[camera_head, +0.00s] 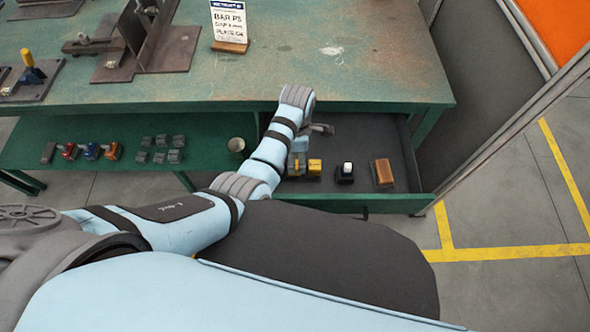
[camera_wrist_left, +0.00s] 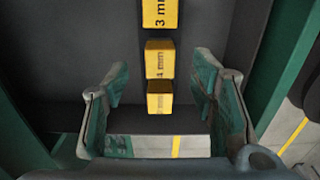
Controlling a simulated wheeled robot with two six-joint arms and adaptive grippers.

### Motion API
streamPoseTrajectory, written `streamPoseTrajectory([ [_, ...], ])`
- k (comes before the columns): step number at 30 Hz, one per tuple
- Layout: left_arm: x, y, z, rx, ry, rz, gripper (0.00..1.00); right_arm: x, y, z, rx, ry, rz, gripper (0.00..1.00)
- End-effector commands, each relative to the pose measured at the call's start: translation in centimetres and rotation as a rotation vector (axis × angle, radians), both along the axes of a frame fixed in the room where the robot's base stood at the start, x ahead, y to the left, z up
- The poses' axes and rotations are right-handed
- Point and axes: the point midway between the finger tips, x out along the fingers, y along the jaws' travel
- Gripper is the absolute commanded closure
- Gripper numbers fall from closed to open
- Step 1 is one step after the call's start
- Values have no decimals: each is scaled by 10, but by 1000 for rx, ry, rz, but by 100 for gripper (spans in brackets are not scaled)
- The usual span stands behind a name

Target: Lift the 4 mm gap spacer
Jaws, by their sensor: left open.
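The 4 mm gap spacer (camera_wrist_left: 160,64) is a yellow block with a dark "4 mm" label. In the left wrist view it is the middle one of a row of three yellow blocks on the dark drawer floor. My left gripper (camera_wrist_left: 161,84) is open, with one finger on each side of the row and a gap to the blocks. In the head view my left gripper (camera_head: 299,150) is over the open drawer, and a yellow block (camera_head: 315,167) shows beside it. I cannot tell which block that is, and my arm hides part of the row. My right gripper is not in view.
A yellow "3 mm" block (camera_wrist_left: 160,12) and another yellow block (camera_wrist_left: 160,104) flank the spacer closely. The drawer (camera_head: 405,150) also holds a dark item with a white top (camera_head: 345,172) and a brown block (camera_head: 382,172). The workbench top (camera_head: 380,75) overhangs the drawer's back.

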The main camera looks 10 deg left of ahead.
Motion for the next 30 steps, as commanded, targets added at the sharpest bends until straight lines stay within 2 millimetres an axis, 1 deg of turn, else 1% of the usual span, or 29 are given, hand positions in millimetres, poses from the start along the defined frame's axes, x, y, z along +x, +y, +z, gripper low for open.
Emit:
streamPoseTrajectory([
  [1, 0, 0, -5, 0, -1, 0, 48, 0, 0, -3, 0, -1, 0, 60],
  [3, 0, 0, -7, 0, 0, 0, 48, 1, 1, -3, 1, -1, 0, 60],
  [5, 0, 1, -13, 0, 0, -1, 48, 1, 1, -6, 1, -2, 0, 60],
  [9, -2, 6, -43, 2, 1, -1, 48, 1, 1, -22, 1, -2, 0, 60],
  [12, -2, 6, -56, 1, 0, 0, 48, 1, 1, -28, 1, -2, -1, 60],
  [18, -1, 6, -56, 1, -2, 0, 48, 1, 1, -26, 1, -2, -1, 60],
  [19, -1, 6, -56, 0, -1, 0, 50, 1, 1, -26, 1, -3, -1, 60],
  [28, -1, 6, -56, 0, -1, 0, 98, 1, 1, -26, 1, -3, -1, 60],
  [30, -1, 6, -56, 0, -1, 0, 99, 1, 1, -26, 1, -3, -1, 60],
])
